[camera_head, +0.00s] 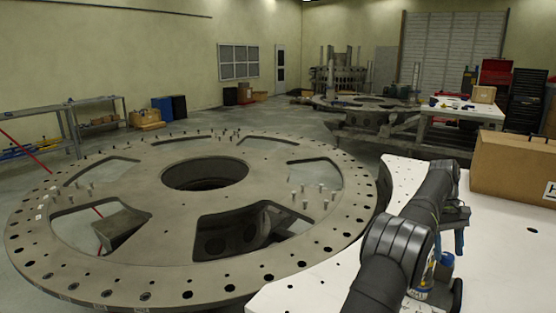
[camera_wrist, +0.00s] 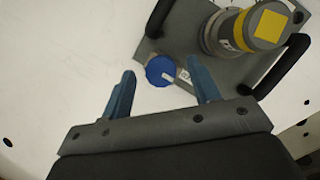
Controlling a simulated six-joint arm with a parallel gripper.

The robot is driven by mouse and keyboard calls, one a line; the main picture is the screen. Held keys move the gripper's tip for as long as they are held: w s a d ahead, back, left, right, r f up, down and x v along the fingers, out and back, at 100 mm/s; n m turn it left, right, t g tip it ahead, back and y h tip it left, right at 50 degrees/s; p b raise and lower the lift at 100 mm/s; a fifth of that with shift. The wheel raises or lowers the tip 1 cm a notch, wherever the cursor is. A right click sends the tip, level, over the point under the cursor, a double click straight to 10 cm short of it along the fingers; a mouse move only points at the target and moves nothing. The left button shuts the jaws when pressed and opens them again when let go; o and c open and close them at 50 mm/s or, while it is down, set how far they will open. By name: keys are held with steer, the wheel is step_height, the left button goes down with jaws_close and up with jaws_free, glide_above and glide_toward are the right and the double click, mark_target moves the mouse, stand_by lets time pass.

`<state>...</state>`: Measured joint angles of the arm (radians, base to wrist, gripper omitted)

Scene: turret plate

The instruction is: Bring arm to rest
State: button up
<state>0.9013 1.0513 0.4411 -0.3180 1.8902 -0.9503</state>
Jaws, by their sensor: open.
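My gripper (camera_wrist: 160,68) is open in the wrist view, with its two blue fingers apart and nothing clamped between them. Beyond the fingertips is a blue round knob (camera_wrist: 160,71) with a white mark, on a grey plate device with black handles. A grey cylinder (camera_wrist: 262,25) with yellow bands and a yellow square on top stands on that plate. In the head view my arm reaches over the white table (camera_head: 318,287) at the right. The device is partly hidden behind my arm there. Whether the fingers touch the knob I cannot tell.
The large round turret plate (camera_head: 150,255), with holes and several upright pins, lies left of my arm. A cardboard box (camera_head: 515,165) sits on the white table at the right. The white surface left of the fingers is clear in the wrist view.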

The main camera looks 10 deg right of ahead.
steer(key=shift+f, duration=0.5)
